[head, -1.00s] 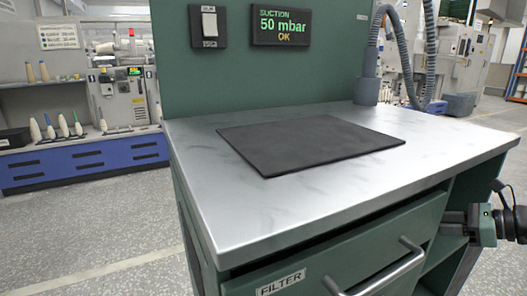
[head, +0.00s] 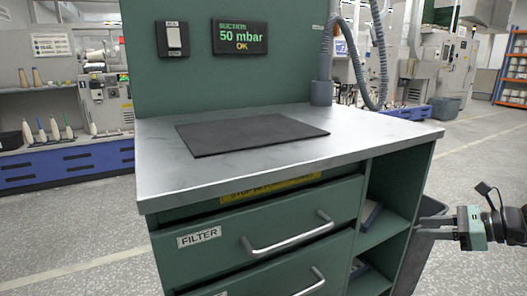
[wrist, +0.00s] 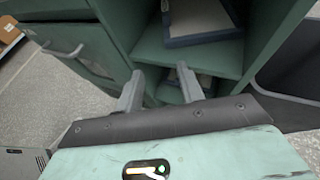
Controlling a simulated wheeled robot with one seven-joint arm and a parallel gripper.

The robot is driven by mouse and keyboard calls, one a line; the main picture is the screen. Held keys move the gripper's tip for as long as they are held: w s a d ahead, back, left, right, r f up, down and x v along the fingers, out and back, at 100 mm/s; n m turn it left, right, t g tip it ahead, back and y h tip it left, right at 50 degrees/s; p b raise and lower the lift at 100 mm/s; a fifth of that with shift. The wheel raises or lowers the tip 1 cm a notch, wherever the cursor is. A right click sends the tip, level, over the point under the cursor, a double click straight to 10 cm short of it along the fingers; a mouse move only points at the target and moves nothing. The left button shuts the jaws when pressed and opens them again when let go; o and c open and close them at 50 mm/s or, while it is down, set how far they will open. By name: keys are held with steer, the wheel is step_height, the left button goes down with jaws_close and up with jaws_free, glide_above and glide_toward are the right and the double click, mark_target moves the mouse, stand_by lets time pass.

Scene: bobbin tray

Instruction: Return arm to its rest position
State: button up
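My gripper (head: 422,228) is at the right edge of the head view, beside the green workstation's open shelves and in front of a dark grey bin. In the wrist view its two grey fingers (wrist: 160,84) stand apart with nothing between them, so it is open and empty. The fingers point toward the shelf bay, and I cannot tell how far away it is. Most of my arm is outside the head view.
The workstation's steel top (head: 390,130) carries a black mat (head: 255,133) and a grey hose (head: 380,60). The FILTER drawer (head: 290,225) has a protruding handle. A dark bin (head: 412,262) stands right of the shelves (head: 385,230). Open floor (head: 480,165) lies further right.

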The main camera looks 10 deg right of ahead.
steer(key=s+a+r+n+g, duration=0.1)
steer(key=s+a+n+g, duration=0.2)
steer(key=a+n+g, duration=0.5)
steer(key=s+a+r+n+g, duration=0.1)
steer(key=s+a+n, duration=0.35)
steer(key=a, duration=0.85)
steer(key=s+a+r+n+h, duration=0.1)
steer(key=s+a+n+h, duration=0.45)
steer(key=n, duration=0.55)
steer(key=s+a+r+n+h, duration=0.1)
steer(key=s+a+n+h, duration=0.2)
steer(key=s+a+n, duration=0.5)
step_height(320, 180, up, 33)
steer(key=s+d+n+p, duration=0.1)
steer(key=d+n+p, duration=0.1)
steer(key=p, duration=3)
steer(key=shift+s+f+n+p, duration=0.15)
steer(key=shift+s+n+p, duration=0.1)
steer(key=shift+n+p, duration=0.15)
steer(key=shift+d, duration=0.1)
